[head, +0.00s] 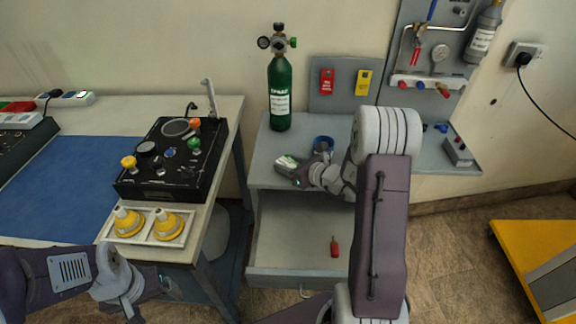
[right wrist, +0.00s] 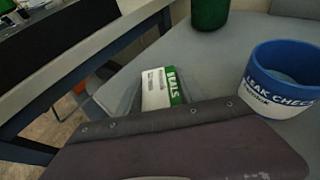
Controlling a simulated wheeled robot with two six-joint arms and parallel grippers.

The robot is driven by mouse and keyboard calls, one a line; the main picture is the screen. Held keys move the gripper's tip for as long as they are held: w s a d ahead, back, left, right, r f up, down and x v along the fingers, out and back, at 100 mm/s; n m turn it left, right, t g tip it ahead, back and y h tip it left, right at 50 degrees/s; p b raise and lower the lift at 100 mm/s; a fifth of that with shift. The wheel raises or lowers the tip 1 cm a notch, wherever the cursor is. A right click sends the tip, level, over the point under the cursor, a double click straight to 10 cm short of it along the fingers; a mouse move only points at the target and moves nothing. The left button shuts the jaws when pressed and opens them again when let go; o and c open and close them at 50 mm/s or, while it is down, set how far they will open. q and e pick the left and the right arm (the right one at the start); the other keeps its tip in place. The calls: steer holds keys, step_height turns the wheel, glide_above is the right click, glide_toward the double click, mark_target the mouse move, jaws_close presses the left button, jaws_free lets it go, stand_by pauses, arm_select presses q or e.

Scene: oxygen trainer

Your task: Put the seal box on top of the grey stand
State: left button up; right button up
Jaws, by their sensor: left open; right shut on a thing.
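The seal box (head: 287,162) is a small white and green box. It shows in the right wrist view (right wrist: 162,88) with its printed label facing up. My right gripper (head: 296,173) is shut on it at the left front part of the grey stand's top (head: 262,152). I cannot tell whether the box touches the top or hangs just above it. The near end of the box is hidden in the right wrist view. My left gripper (head: 150,291) is open at the lower left, below the workbench edge, away from the box.
A blue-and-white leak check cup (right wrist: 280,80) and a green cylinder (head: 279,92) stand on the grey top. The drawer (head: 290,240) below is open with a red-handled tool (head: 334,247) inside. The workbench with a black console (head: 172,160) is at left.

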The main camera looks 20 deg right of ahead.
steer(key=shift+f, duration=0.1)
steer(key=o, duration=1.4)
steer(key=shift+c, duration=0.2)
steer(key=shift+r, duration=0.35)
steer(key=p+v, duration=0.1)
steer(key=v, duration=1.1)
steer(key=shift+f+p, duration=0.2)
steer(key=shift+p, duration=0.1)
